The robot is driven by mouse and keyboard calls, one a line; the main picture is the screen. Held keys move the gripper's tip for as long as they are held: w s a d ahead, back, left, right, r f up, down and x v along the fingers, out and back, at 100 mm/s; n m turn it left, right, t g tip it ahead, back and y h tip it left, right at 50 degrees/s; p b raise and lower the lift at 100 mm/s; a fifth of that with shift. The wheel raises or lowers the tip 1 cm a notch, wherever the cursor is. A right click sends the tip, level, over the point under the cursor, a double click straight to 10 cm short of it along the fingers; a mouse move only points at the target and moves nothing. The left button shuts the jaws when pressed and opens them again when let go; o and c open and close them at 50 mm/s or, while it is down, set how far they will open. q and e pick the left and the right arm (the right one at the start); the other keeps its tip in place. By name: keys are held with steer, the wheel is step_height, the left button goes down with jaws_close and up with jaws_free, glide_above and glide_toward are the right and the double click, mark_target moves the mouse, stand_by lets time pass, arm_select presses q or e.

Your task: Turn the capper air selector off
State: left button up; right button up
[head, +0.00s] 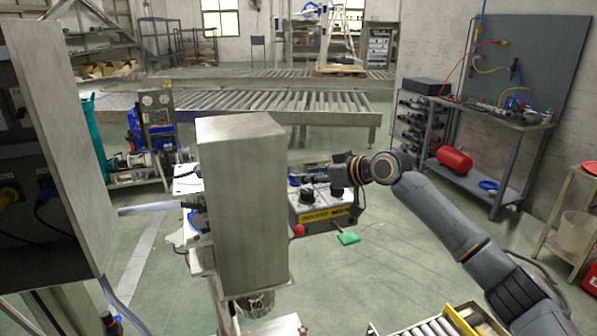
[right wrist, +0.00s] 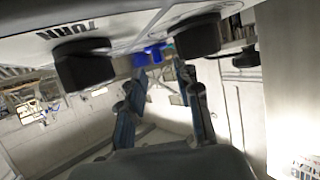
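A grey control box (head: 325,212) with black knobs and a yellow label strip stands right of the tall metal housing. Its black knobs (head: 307,195) show in the head view. In the right wrist view a left black knob (right wrist: 82,66) and a right black knob (right wrist: 197,36) sit on a pale panel, with the lettering "TURN" near the left one. I cannot tell which knob is the capper air selector. My right gripper (right wrist: 165,82) is open, its fingers apart below the panel edge. A small blue part (right wrist: 148,55) shows beyond the fingertips. My left gripper is not in view.
A tall metal housing (head: 242,180) stands close to the left of my right gripper. A grey cabinet (head: 60,140) fills the left side. Open floor lies right of the box.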

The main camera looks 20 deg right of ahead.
steer(key=x, duration=0.3)
steer(key=shift+r, duration=0.2)
steer(key=shift+w+a+f+p, duration=0.25)
steer(key=shift+w+p, duration=0.1)
steer(key=shift+w, duration=0.1)
steer(key=shift+w+f, duration=0.15)
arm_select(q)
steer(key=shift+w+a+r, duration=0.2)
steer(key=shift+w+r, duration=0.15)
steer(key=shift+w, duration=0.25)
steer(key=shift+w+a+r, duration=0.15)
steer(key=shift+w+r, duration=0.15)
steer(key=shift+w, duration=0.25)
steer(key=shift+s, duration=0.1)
arm_select(e)
jaws_close()
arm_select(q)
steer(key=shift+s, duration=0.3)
